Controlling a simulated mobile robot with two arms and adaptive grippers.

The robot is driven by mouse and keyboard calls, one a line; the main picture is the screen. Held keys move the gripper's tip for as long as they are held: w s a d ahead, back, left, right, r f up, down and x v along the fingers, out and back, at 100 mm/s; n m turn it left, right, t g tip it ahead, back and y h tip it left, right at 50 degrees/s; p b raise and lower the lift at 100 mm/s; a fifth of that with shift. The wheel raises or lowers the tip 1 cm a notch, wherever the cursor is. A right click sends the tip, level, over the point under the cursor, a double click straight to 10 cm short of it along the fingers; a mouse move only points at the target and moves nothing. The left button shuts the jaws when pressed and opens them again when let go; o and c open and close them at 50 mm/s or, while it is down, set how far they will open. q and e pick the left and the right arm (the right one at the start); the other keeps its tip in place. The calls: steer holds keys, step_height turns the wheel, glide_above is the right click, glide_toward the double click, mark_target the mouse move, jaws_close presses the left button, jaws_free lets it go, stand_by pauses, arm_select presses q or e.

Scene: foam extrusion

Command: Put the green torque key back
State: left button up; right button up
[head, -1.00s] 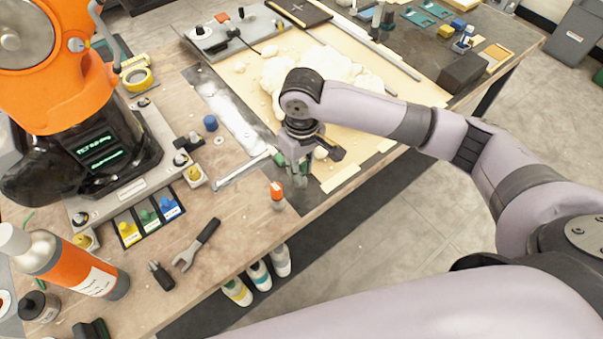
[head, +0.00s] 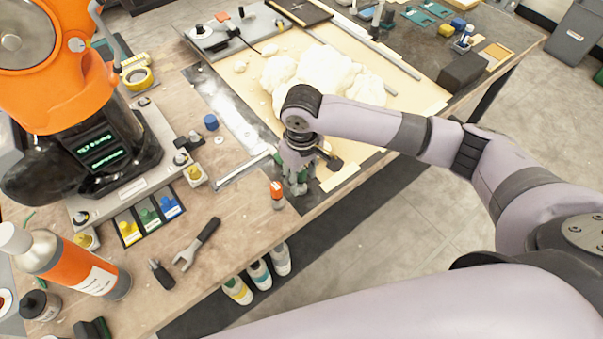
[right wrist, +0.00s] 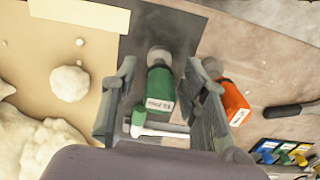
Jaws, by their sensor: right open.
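The green torque key (right wrist: 160,92) lies on the dark strip in the right wrist view, with a grey end, a white label and a pale bar at its lower end. My right gripper (right wrist: 160,105) is open, with one finger on each side of the key; I cannot tell whether they touch it. In the head view my right gripper (head: 296,185) points down near the table's front edge and mostly hides the key. Yellow, green and blue labelled pads (head: 148,218) lie at the left, with small pieces on them. My left gripper is not in view.
An orange-bodied piece (head: 277,196) stands close beside the right gripper and shows just outside its finger in the wrist view (right wrist: 235,100). White foam lumps (head: 318,75) lie behind.

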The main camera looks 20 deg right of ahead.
steer(key=shift+r, duration=0.15)
step_height(320, 180, up, 12)
steer(key=shift+r+b, duration=0.1)
steer(key=shift+b, duration=0.35)
stand_by(0.5)
